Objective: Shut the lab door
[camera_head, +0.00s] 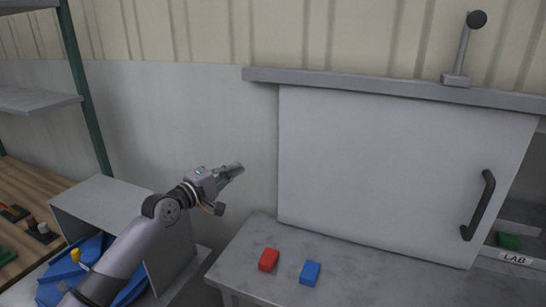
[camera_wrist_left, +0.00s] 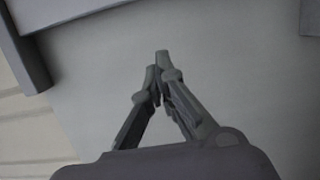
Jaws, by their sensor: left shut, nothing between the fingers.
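The lab door is a flat grey sliding panel (camera_head: 390,170) hung under a grey rail (camera_head: 390,88). A dark bar handle (camera_head: 478,205) is near its right edge. To the right of the door an opening shows, with a LAB label (camera_head: 515,258) on the shelf edge. My left gripper (camera_head: 238,168) is left of the door's left edge, apart from it, with its fingers shut and empty. Its shut fingers also show in the left wrist view (camera_wrist_left: 161,58), in front of a pale flat surface. My right gripper is not in view.
A red block (camera_head: 269,260) and a blue block (camera_head: 310,273) lie on the grey counter (camera_head: 240,255) below the door. A lever (camera_head: 460,55) stands on the rail. A grey box (camera_head: 100,200) with blue pieces is at lower left. A green block (camera_head: 508,241) sits inside the opening.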

